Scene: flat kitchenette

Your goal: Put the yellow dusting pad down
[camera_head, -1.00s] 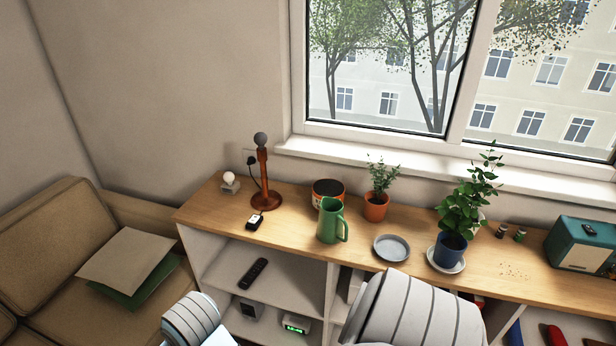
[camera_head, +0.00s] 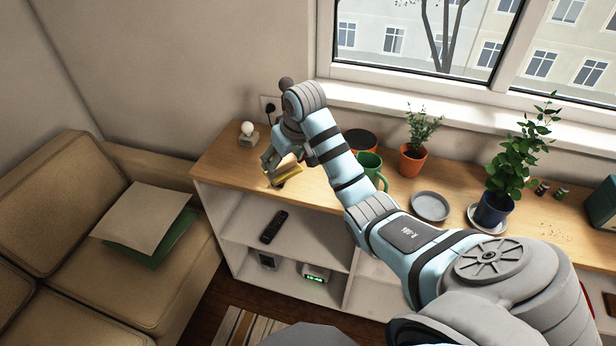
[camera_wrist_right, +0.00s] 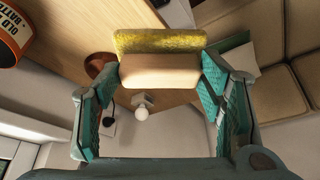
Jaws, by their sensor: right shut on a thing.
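My right gripper (camera_head: 270,164) is shut on the yellow dusting pad (camera_head: 288,174) above the left end of the wooden shelf top (camera_head: 224,166). In the right wrist view the pad (camera_wrist_right: 160,43) shows a yellow fuzzy strip on a tan block, with the fingers (camera_wrist_right: 160,74) on either side of the block. I cannot tell whether the pad touches the wood. My left gripper is not in the head view.
A white bulb on a small base (camera_head: 247,130) stands at the shelf's back left corner. A green jug (camera_head: 370,164), a grey dish (camera_head: 430,205) and potted plants (camera_head: 412,160) stand to the right. The sofa (camera_head: 130,280) is at left.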

